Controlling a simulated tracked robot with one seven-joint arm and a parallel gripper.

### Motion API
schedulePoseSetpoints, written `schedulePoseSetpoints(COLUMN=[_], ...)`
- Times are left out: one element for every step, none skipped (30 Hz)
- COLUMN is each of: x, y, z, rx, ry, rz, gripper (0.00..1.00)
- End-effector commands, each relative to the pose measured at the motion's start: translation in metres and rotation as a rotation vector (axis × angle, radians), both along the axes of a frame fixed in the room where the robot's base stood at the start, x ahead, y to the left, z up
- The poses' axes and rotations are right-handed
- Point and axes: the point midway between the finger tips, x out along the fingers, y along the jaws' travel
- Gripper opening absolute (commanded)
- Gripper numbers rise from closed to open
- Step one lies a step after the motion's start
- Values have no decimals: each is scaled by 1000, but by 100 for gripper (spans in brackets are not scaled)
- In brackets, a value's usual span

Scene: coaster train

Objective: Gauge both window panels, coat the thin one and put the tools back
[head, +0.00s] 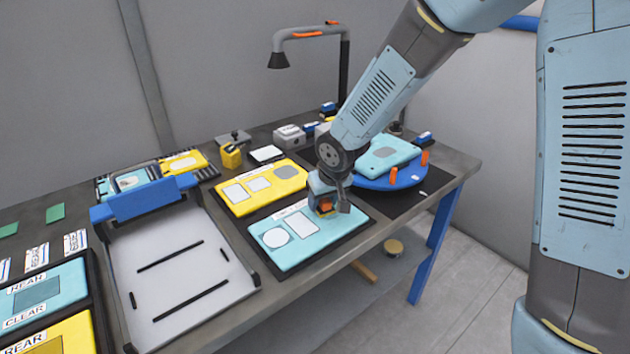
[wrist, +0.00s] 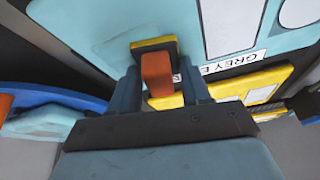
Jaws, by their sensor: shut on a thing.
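My gripper (head: 323,208) is over the right part of a light-blue panel (head: 275,258) that lies on a dark mat. It is shut on an orange-handled tool (wrist: 157,75), whose yellow and black foot is at the panel face; whether it touches cannot be told. The panel has a round and a rectangular pale patch, and a label starting "GREY E" shows in the wrist view (wrist: 233,62). A yellow panel (head: 238,207) with a label lies behind it to the left. Another light-blue panel (head: 385,152) is on a blue turntable (head: 375,184) with orange clamps.
A white-bedded fixture (head: 185,300) with a blue bar stands left. Light-blue and yellow panels marked REAR (head: 50,292) lie at far left. The table's front edge is close to the panel.

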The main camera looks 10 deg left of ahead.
Motion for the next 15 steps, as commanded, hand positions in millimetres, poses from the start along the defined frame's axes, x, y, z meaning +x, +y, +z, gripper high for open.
schedulePoseSetpoints(x=[0, 0, 0, 0, 1, 0, 0, 0, 0, -1, -1, -1, -1, -1, -1], y=[2, 2, 4, 4, 5, 6, 7, 7, 8, 8, 9, 9, 9, 9, 9], z=[0, 0, 0, 0, 0, 4, 9, 18, 24, 25, 27, 31, 34, 37, 40], rx=[0, -1, -1, -1, 0, -1, 2, 3, 2, 2, 1, 1, 1, 2, 1], ry=[0, 0, 0, 0, 0, 0, -2, -5, -3, -2, -2, -2, -2, -2, -3], rz=[-1, -4, -6, -8, -11, -9, -9, -8, -8, -5, -4, -4, -4, -5, -4], gripper=[19, 19, 19, 19, 19, 19, 19, 19, 19, 19, 19, 19, 19, 19, 19])
